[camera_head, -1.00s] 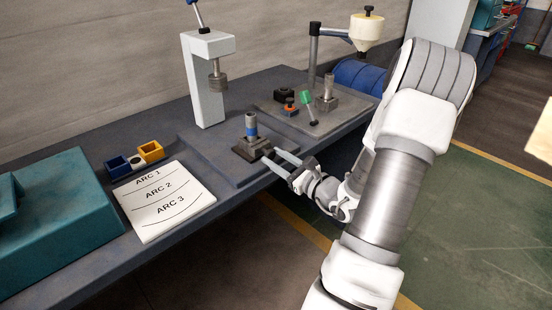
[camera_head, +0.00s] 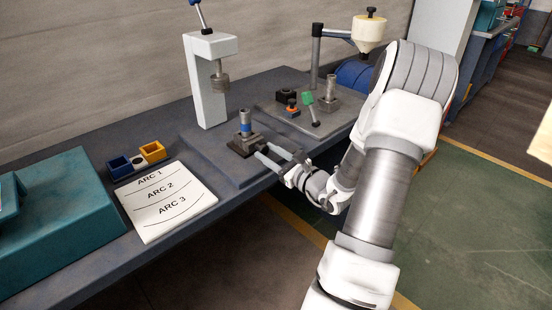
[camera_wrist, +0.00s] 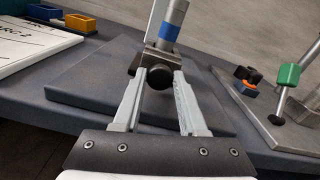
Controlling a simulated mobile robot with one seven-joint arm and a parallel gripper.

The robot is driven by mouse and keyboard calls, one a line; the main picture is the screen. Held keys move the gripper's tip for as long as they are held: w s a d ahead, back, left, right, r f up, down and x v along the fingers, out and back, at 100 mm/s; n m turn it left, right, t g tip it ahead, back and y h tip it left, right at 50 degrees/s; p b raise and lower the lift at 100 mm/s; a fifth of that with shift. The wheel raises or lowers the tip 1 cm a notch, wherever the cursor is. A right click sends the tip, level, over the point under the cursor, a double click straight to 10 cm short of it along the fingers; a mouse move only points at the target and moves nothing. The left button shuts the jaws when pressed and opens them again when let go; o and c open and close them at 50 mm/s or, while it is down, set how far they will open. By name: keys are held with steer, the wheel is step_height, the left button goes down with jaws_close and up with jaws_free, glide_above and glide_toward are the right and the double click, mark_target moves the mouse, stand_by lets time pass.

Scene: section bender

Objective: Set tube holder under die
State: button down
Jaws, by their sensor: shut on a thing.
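The tube holder (camera_head: 238,149) is a dark block with an upright metal tube (camera_head: 245,117) that has a blue band. It stands on the raised grey plate, in front and to the right of the white press (camera_head: 206,80). The die (camera_head: 220,83) is the grey cylinder hanging from the press arm, above and behind the holder. My gripper (camera_head: 263,152) reaches in from the right. In the wrist view my gripper (camera_wrist: 158,76) has its fingers on both sides of the holder's dark round knob (camera_wrist: 155,78). The die is not clearly visible in the wrist view.
A white ARC sheet (camera_head: 165,200) and blue and yellow bins (camera_head: 119,167) lie left of the plate. A fixture plate (camera_head: 290,125) with a green-handled tool (camera_head: 309,100) is at right. A teal machine (camera_head: 70,215) fills the far left.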

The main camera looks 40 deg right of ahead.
steer(key=shift+w, duration=0.7)
steer(key=shift+c, duration=2.3)
jaws_free()
steer(key=s+d+p, duration=0.1)
steer(key=s, duration=1.6)
steer(key=shift+s+p, duration=0.2)
steer(key=shift+p, duration=0.15)
steer(key=shift+d, duration=0.1)
